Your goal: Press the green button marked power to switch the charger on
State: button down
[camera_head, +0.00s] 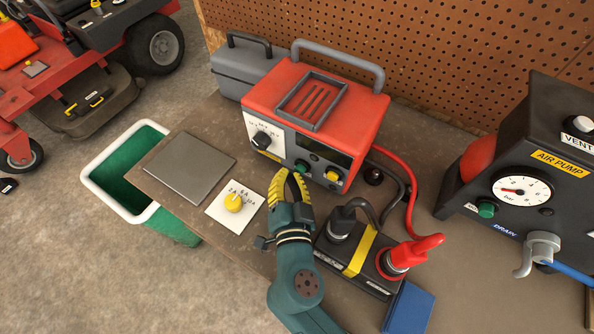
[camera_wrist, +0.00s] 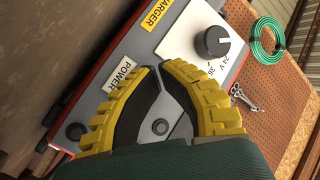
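The red charger (camera_head: 315,95) stands on the bench, its grey front panel facing my arm. The green button (camera_head: 302,166) is low on that panel, left of a yellow button (camera_head: 332,175). In the wrist view the POWER label (camera_wrist: 122,75) shows beside my fingertips, and no green button is visible there; the fingers seem to cover it. My gripper (camera_head: 292,174) is just in front of the panel near the green button. Its yellow fingers are brought together at the tips and hold nothing, as the wrist view (camera_wrist: 158,68) also shows. I cannot tell whether they touch the panel.
A battery (camera_head: 325,254) with black and red clamps stands right of my wrist. A card with a yellow knob (camera_head: 234,202) and a grey plate (camera_head: 190,165) lie left. An air pump (camera_head: 530,155) stands at the right. A dial (camera_head: 262,141) sits on the charger's left panel.

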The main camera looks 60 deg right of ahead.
jog(key=shift+d, duration=0.35)
dwell(0.3)
jog(key=shift+a, duration=0.1)
jog(key=shift+a+b, duration=0.65)
jog(key=shift+a, duration=0.4)
jog(key=a+b, duration=0.3)
jog(key=a, duration=0.2)
jog(key=shift+w+a+f, duration=0.1)
jog(key=shift+a+f, duration=0.05)
jog(key=shift+a, duration=0.4)
